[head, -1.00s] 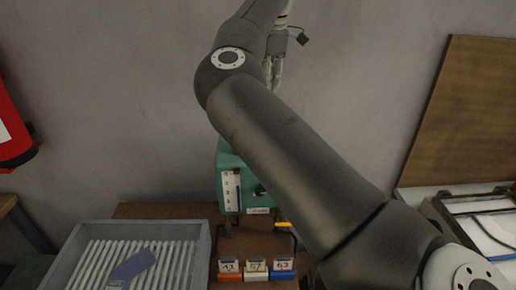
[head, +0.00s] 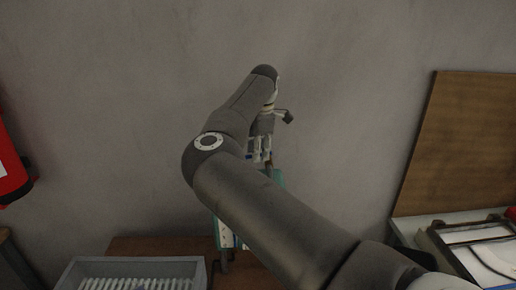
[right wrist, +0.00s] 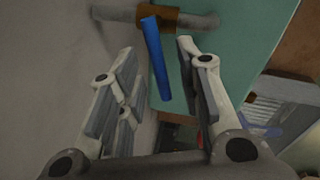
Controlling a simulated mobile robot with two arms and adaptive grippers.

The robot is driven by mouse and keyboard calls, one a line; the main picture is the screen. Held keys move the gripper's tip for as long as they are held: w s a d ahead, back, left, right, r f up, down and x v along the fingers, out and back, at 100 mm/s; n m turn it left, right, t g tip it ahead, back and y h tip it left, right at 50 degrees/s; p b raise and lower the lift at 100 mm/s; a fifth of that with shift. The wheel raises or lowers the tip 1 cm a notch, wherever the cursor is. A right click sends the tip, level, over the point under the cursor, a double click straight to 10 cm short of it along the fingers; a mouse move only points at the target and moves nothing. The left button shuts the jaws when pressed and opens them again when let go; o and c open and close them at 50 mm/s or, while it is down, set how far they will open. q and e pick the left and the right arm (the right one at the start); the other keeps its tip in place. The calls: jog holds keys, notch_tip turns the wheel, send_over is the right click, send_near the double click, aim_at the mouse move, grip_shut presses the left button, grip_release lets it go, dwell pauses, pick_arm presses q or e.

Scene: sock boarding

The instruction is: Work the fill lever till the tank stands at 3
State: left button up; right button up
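The teal tank (head: 277,178) stands against the wall, mostly hidden behind my right arm in the head view. A strip of its pale gauge (head: 224,236) shows, but I cannot read the level. In the right wrist view the fill lever (right wrist: 156,62) is a blue bar hanging from a brown collar (right wrist: 168,17) on a grey pipe, in front of the teal body. My right gripper (head: 261,157) is at the top of the tank. Its fingers (right wrist: 158,72) are open on either side of the blue lever, with gaps visible. My left gripper is out of view.
A grey ribbed tray (head: 190,268) stands at the lower left on a brown bench (head: 150,246). A red object (head: 12,165) hangs at the left edge. A brown board (head: 460,140) and an open case stand at the right. The wall above is bare.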

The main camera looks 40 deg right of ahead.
grip_shut()
jog(key=shift+w, duration=0.1)
jog(key=shift+w+m, duration=0.2)
jog(key=shift+m, duration=0.5)
jog(key=shift+w+d+m+h, duration=0.25)
jog(key=shift+w+m+h, duration=0.05)
jog(key=shift+m, duration=0.7)
grip_release()
